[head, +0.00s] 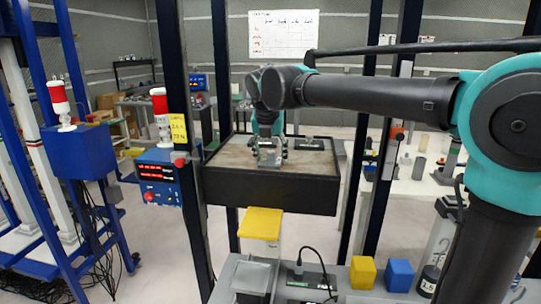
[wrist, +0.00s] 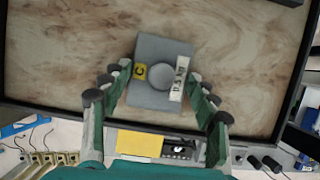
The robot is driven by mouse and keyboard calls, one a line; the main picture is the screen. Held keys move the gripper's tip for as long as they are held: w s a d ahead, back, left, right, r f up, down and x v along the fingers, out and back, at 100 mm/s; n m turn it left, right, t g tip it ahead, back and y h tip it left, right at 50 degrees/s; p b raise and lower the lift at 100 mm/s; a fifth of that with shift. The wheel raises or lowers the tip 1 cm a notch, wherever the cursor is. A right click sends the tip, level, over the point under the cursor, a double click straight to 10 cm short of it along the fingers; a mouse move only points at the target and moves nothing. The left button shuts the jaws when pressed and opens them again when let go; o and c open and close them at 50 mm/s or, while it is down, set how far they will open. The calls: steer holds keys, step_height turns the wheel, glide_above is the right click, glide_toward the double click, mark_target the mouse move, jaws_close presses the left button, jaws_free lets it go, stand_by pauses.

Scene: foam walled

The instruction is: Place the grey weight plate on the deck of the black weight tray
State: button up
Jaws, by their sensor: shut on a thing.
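The grey weight plate (wrist: 150,92) is square with a round knob, a yellow tag and a white label. My gripper (wrist: 160,73) is shut on it, with fingers along its left and right sides in the wrist view. The black weight tray (head: 270,190) has dark sides and a brown marbled deck, which fills most of the wrist view (wrist: 60,60). In the head view my gripper (head: 269,154) points down at the middle of the deck, with the plate (head: 268,161) low between its fingers. I cannot tell whether the plate touches the deck.
A small dark item (head: 310,143) lies at the deck's back right. Dark upright posts (head: 192,150) flank the tray. Another yellow block (head: 362,272) and a blue block (head: 399,275) sit on the near bench.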

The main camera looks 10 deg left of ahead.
steer(key=shift+f, duration=0.1)
steer(key=o, duration=1.6)
steer(key=v, duration=1.2)
